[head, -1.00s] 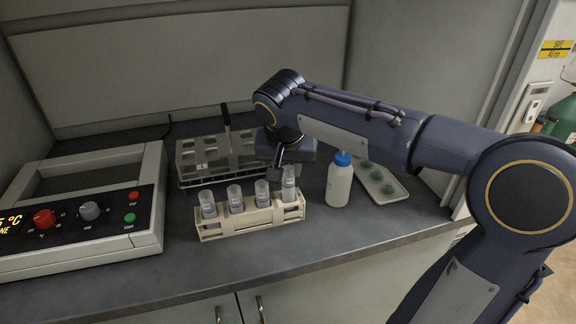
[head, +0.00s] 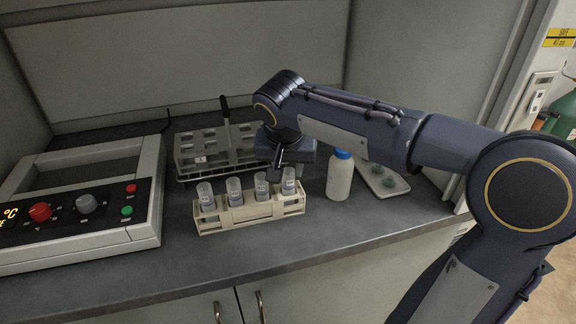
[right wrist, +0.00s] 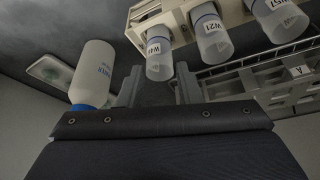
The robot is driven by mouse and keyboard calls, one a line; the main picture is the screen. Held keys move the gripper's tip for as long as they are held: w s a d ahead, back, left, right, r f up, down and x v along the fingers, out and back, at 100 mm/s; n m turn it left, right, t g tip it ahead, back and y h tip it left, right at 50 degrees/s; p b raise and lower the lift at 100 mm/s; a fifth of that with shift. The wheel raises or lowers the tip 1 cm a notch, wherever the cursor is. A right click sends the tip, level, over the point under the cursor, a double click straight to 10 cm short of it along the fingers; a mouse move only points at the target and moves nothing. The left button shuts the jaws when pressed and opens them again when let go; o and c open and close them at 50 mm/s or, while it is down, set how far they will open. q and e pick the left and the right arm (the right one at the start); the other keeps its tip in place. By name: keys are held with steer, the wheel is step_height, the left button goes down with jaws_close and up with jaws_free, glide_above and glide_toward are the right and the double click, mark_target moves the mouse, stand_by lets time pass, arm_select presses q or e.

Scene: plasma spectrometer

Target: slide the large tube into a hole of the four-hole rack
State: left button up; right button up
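The cream four-hole rack (head: 250,214) stands on the dark bench near its front edge. The rightmost large tube (head: 289,184) stands in the right end hole, just below my right gripper (head: 283,168). In the right wrist view, the fingers of my right gripper (right wrist: 158,90) are spread with nothing gripped between them. The end tube (right wrist: 159,62) lies just beyond the fingertips, in line with the gap. Whether a finger touches it I cannot tell. My left gripper is out of view.
A larger metal rack (head: 190,163) stands behind, partly hidden by my right arm. A white bottle with a blue cap (head: 340,178) is close on the right, beside a small tray (head: 391,188). A control box (head: 75,238) fills the left. The front bench strip is clear.

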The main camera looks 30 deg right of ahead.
steer(key=o, duration=0.3)
steer(key=shift+o, duration=0.2)
steer(key=shift+r, duration=0.1)
steer(key=p+v, duration=0.1)
steer(key=v, duration=0.6)
steer(key=shift+s+r, duration=0.25)
steer(key=shift+r, duration=0.05)
